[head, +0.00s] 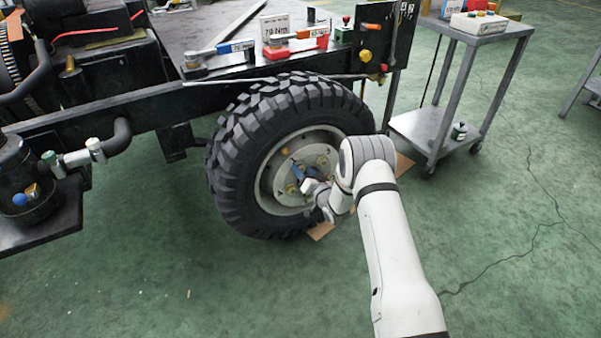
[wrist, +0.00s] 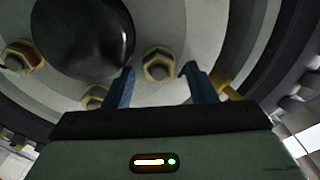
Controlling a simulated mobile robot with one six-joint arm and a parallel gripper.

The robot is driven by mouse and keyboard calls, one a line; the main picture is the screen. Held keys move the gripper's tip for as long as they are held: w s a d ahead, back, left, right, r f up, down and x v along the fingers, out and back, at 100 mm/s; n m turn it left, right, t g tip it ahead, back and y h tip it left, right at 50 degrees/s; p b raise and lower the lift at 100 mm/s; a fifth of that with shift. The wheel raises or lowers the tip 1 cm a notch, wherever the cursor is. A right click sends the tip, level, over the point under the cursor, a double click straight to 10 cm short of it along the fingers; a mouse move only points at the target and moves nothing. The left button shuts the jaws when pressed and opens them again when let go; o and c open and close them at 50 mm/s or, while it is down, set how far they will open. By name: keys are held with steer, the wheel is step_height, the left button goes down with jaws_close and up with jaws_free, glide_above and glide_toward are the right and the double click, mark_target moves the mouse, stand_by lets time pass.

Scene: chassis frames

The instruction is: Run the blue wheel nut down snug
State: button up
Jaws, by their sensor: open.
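The wheel (head: 232,165) stands under the truck's frame, with brass-coloured nuts on its pale rim. My gripper (head: 303,176) is at the wheel's face. In the wrist view my gripper (wrist: 158,69) is open, its two blue fingers apart on either side of a brass-and-grey nut (wrist: 157,66). The nut appears just beyond the fingertips; I cannot tell whether they touch it. Another nut (wrist: 20,56) with a red mark sits at the left, and one (wrist: 95,97) is partly behind the left finger.
A black hub cap (wrist: 85,38) bulges beside the nuts. A grey cart (head: 421,128) stands at the right. The green floor in front is clear.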

steer(key=shift+c, duration=0.3)
steer(key=c, duration=0.9)
steer(key=shift+f+m+b, duration=0.15)
steer(key=shift+m+b, duration=0.3)
steer(key=shift+m, duration=0.55)
steer(key=m, duration=0.3)
steer(key=shift+m+b, duration=0.3)
steer(key=shift+b, duration=0.05)
steer(key=o, duration=1)
steer(key=shift+c, duration=0.2)
steer(key=shift+d, duration=0.1)
